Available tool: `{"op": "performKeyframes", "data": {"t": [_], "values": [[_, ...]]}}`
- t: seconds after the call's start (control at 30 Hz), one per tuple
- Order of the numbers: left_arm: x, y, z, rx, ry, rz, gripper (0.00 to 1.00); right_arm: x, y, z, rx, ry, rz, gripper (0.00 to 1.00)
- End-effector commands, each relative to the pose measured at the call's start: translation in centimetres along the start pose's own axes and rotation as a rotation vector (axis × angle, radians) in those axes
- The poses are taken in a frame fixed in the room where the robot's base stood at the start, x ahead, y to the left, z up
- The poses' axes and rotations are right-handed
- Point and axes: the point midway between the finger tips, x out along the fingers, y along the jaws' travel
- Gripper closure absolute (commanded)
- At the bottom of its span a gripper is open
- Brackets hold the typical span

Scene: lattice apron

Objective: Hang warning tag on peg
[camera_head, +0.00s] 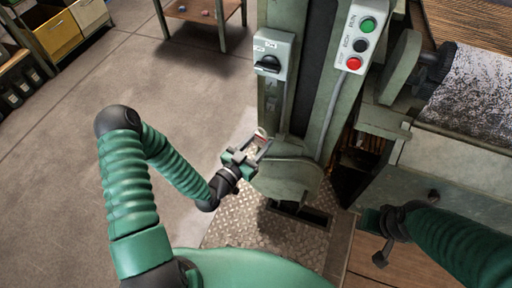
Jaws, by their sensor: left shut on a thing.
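My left gripper (256,147) is in front of the grey-green machine column, below the black rotary switch. It is shut on a small pale and reddish thing (262,134), apparently the warning tag. The jaws hide most of it, and its writing is too small to read. The tag is close to the column; I cannot tell whether it touches it. I cannot clearly make out the peg. My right gripper (377,239) is at the lower right, beside the machine's lower panel and well apart from the tag; its jaws are too unclear to judge.
The rotary switch box (273,55) is on the column above my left gripper. A control box (358,41) with green, black and red buttons is to its right. A rounded guard (286,178) stands just below the gripper. The floor (190,90) at left is clear.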

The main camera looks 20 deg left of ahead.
Motion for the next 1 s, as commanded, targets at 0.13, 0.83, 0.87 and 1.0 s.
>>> {"op": "performKeyframes", "data": {"t": [0.13, 0.83, 0.87, 1.0], "values": [[1.7, -0.7, 0.1, 0.0, 0.003, -0.003, 0.91, 0.2, 0.0, 0.0, 0.0, 0.0, 0.0, 0.66], [5.3, -1.7, 0.0, -0.002, 0.0, -0.003, 0.91, 0.6, 0.0, 0.2, -0.001, -0.001, 0.0, 0.66], [5.3, -1.7, 0.0, -0.002, 0.0, -0.003, 0.91, 0.6, 0.0, 0.2, -0.001, 0.0, 0.0, 0.66], [5.3, -1.7, 0.0, -0.002, 0.0, -0.003, 0.91, 0.6, 0.0, 0.2, -0.001, 0.0, 0.0, 0.66]]}}
